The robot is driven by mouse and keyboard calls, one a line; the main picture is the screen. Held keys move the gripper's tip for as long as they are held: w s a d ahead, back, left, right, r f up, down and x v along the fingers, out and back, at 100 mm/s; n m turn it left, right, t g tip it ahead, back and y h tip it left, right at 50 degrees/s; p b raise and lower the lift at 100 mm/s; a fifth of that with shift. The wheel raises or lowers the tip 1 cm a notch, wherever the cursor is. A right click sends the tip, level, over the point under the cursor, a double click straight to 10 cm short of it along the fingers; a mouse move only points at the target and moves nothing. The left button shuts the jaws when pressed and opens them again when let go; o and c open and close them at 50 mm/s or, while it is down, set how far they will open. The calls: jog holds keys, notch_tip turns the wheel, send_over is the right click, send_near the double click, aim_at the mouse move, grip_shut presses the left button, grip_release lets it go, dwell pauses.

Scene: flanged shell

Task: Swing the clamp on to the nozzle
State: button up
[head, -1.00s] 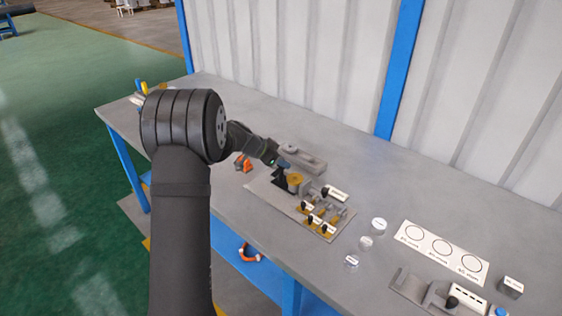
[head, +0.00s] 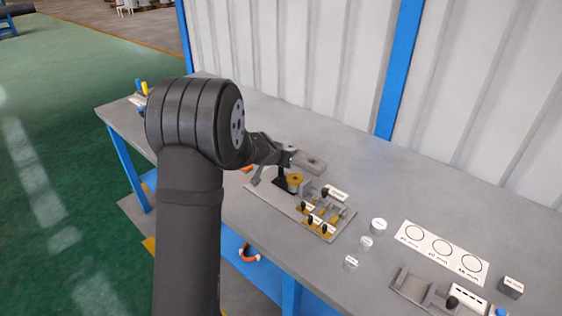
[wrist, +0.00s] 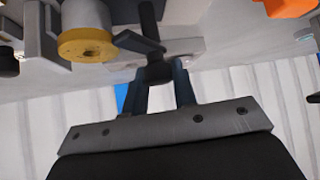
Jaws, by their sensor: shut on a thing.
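The clamp (wrist: 136,42) is a dark arm with a dark handle (wrist: 159,73) in the wrist view. My gripper (wrist: 160,80) is shut on that handle, one finger on each side. The nozzle, a pale cylinder with a brass-yellow flange (wrist: 87,44), is left of the handle; the clamp's arm points at the flange, and I cannot tell whether they touch. In the head view, my gripper (head: 285,160) is over the left end of the fixture plate (head: 270,193), beside the brass flange (head: 295,179). My wrist hides part of the clamp there.
Labelled black-knobbed parts (head: 318,215) stand on the plate's right part. A grey block (head: 312,163) lies behind the gripper. Small labelled discs (head: 378,225) and a white sheet with circles (head: 442,248) are farther right. An orange thing (wrist: 290,7) shows at the wrist view's upper right.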

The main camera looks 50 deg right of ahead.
jog(key=shift+n+t, duration=0.4)
jog(key=shift+n, duration=0.1)
dwell(0.4)
jog(key=o, duration=1)
jog(key=shift+a+r, duration=0.1)
jog(key=v, duration=1.7)
jog(key=shift+r, duration=0.2)
